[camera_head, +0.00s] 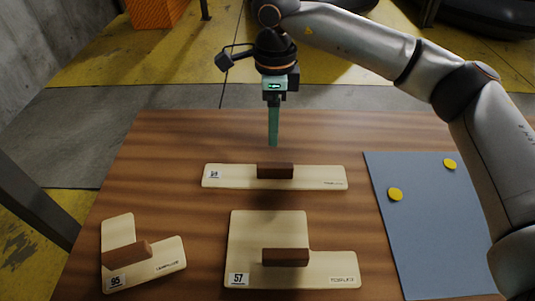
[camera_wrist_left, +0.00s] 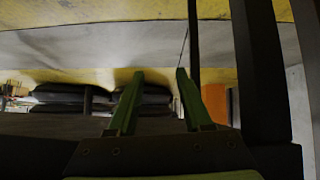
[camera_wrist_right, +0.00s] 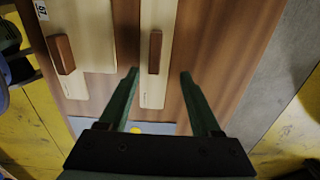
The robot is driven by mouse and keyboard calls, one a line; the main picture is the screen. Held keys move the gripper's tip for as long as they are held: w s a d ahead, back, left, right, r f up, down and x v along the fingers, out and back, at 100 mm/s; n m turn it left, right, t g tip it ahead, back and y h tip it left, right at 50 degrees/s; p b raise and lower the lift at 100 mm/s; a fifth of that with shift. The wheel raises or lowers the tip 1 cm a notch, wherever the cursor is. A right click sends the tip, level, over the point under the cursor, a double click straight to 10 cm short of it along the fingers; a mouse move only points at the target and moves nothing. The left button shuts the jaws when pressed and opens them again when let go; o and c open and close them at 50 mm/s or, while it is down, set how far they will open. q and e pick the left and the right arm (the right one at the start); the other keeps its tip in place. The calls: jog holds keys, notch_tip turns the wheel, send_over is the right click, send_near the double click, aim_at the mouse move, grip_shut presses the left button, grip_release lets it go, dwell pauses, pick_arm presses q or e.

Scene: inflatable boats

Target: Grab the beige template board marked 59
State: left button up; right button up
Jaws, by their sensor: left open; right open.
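The long beige template board (camera_head: 225,178) lies flat at the back middle of the wooden table, with a dark brown handle (camera_head: 275,170) on top. Its number label at the left end is small and looks like 59. My right gripper (camera_head: 273,146) points down above and just behind this board, apart from it. In the right wrist view the fingers (camera_wrist_right: 158,75) are open and empty, with the board's handle (camera_wrist_right: 155,52) ahead of them, left of centre. My left gripper (camera_wrist_left: 158,75) is open and empty in its own wrist view, away from the boards.
An L-shaped board marked 57 (camera_head: 262,230) lies in front of the long one, and another marked 95 (camera_head: 165,262) at the front left. A blue-grey sheet (camera_head: 430,220) with yellow discs (camera_head: 395,194) covers the table's right side. Bare wood separates the boards.

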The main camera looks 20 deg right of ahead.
aim_at(275, 165)
jog(key=f, duration=0.7)
jog(key=shift+s, duration=0.2)
jog(key=shift+s+d+f, duration=0.1)
jog(key=shift+s+f, duration=0.1)
jog(key=shift+f, duration=1.15)
jog(key=shift+s+f, duration=0.2)
jog(key=shift+f, duration=1.15)
grip_shut()
jog(key=shift+r, duration=0.1)
